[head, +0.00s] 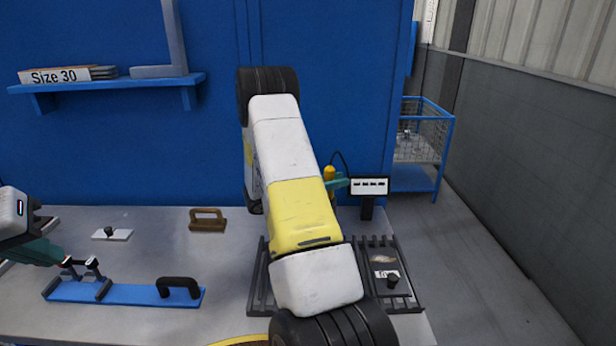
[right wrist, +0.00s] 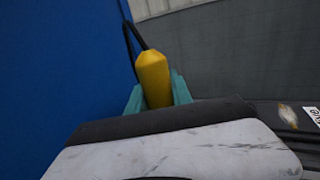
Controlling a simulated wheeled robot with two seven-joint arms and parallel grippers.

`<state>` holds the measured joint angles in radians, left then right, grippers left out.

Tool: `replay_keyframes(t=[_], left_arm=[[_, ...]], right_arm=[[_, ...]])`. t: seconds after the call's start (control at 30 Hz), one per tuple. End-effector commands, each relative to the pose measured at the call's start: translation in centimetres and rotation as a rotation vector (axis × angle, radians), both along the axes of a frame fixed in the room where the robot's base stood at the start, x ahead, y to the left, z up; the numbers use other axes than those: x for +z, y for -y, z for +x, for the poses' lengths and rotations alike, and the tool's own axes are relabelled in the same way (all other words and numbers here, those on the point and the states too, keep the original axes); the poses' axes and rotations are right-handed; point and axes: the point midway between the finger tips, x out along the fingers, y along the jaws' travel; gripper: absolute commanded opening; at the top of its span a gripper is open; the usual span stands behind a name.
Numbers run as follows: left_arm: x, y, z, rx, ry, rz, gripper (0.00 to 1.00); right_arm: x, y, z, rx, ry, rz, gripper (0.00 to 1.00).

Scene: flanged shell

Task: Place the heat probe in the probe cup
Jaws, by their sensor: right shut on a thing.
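The heat probe, a yellow rod with a black cable, shows upright in the right wrist view (right wrist: 153,78) and partly behind my arm in the head view (head: 329,173). My right gripper (right wrist: 158,92) is shut on it, with teal fingers on both sides. The probe is above the far part of the bench, left of a small display. I cannot pick out the probe cup for sure; a black piece (head: 367,208) stands under the display. My left gripper (head: 60,262) is at the far left by a blue bar; its finger gap is unclear.
The blue bar (head: 135,293) with a black handle lies on the bench (head: 150,225). A brown-handled tool (head: 208,220) and a small plate (head: 112,234) lie behind it. The display (head: 369,186) stands behind a dark grate (head: 408,300). My right arm hides the bench's middle.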

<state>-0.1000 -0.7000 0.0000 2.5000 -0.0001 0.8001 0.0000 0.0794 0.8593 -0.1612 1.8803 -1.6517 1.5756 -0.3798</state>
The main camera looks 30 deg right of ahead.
Motion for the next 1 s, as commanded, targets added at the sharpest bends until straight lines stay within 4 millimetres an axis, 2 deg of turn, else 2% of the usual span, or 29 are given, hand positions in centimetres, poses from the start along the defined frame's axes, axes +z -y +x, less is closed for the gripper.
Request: replay_keyframes(t=[0.13, 0.17, 0.27, 0.63, 0.77, 1.0], left_arm=[[0.0, 0.0, 0.0, 0.000, 0.000, 0.000, 0.00], [0.0, 0.0, 0.0, 0.000, 0.000, 0.000, 0.00], [0.0, 0.0, 0.0, 0.000, 0.000, 0.000, 0.00], [0.0, 0.0, 0.0, 0.000, 0.000, 0.000, 0.00], [0.0, 0.0, 0.0, 0.000, 0.000, 0.000, 0.00], [0.0, 0.0, 0.0, 0.000, 0.000, 0.000, 0.00]], right_arm=[[-0.3, 0.0, 0.0, 0.000, -0.001, 0.000, 0.00], [-0.3, 0.0, 0.0, 0.000, 0.000, 0.000, 0.30], [-0.3, 0.0, 0.0, 0.000, 0.000, 0.000, 0.48], [0.1, 0.0, 0.0, 0.000, 0.000, 0.000, 0.48], [0.0, -1.8, 0.3, 0.005, -0.001, 0.000, 0.48], [0.0, -6.9, 0.9, 0.006, -0.001, 0.000, 0.48]])
